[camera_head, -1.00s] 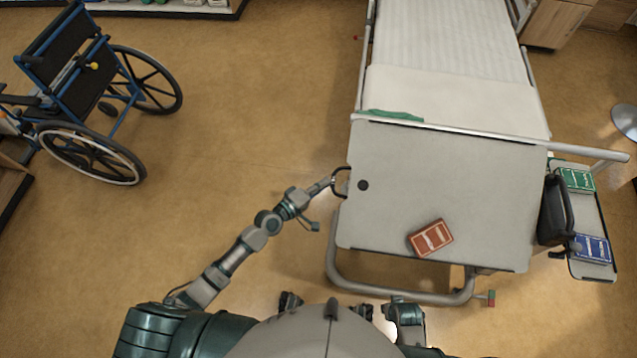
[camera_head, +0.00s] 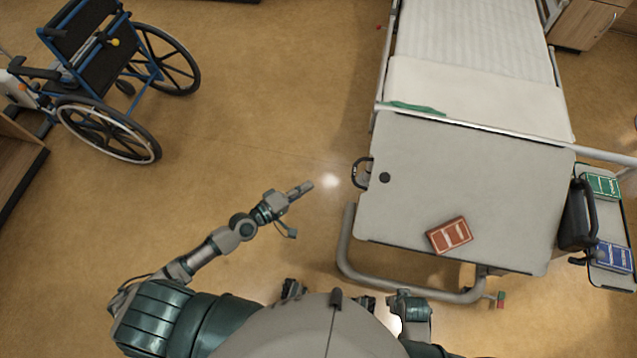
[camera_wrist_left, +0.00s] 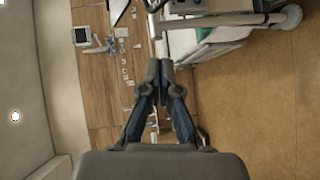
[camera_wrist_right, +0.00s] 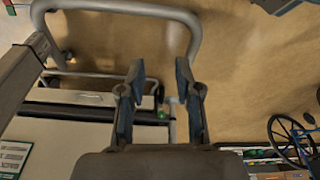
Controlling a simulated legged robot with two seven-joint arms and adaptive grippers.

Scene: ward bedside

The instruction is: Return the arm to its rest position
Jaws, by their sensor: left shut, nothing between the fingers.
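My left arm reaches out over bare floor in the head view, left of the bed. Its gripper (camera_head: 301,189) is shut and empty, apart from the black handle (camera_head: 361,173) at the left edge of the grey bed-end board (camera_head: 420,215). In the left wrist view its fingers (camera_wrist_left: 166,68) meet at the tips. My right gripper (camera_wrist_right: 158,75) shows in the right wrist view with its fingers apart and nothing between them. In the head view my right gripper cannot be made out near my body.
A red box (camera_head: 450,235) lies on the board. A side tray (camera_head: 612,279) at the right holds a green box (camera_head: 600,186) and a blue box (camera_head: 613,256). A wheelchair (camera_head: 95,85) stands at the upper left. The floor between wheelchair and bed is clear.

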